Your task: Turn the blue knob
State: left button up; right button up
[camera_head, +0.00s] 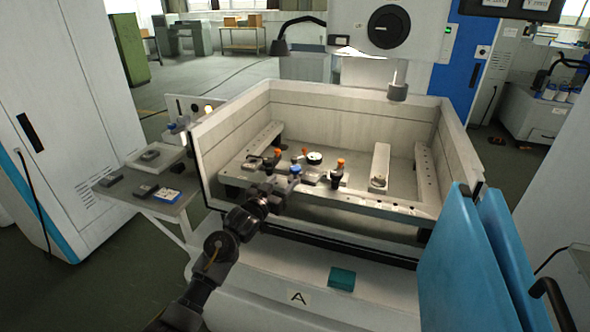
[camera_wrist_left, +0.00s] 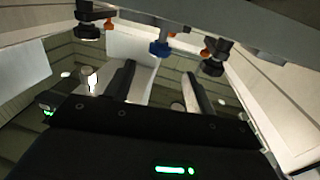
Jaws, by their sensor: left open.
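The blue knob (camera_head: 295,170) sits on the front rail inside the machine's open tank. In the left wrist view the blue knob (camera_wrist_left: 160,48) hangs from the top of the picture, a little beyond the fingertips and between the lines of the two fingers. My left gripper (camera_head: 279,184) reaches over the tank's front edge, close to the knob on its near left side. In the wrist view my left gripper (camera_wrist_left: 158,68) is open, with nothing between its fingers. Whether a finger touches the knob cannot be told. My right gripper is not in view.
Orange-topped fittings (camera_head: 340,163) stand close by on the rail. The tank's walls (camera_head: 320,110) surround the work area. A nozzle (camera_head: 397,90) hangs above. Blue panels (camera_head: 468,260) stand at right, a side shelf (camera_head: 150,205) at left. A teal block (camera_head: 342,278) lies in front.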

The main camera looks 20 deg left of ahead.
aim_at(293, 172)
pick_arm(q)
jog(key=p+x, duration=0.1)
jog(key=x, duration=0.8)
jog(key=shift+w+d, duration=0.1)
jog(key=shift+w, duration=0.25)
jog(key=shift+c, duration=0.2)
jog(key=c, duration=0.9)
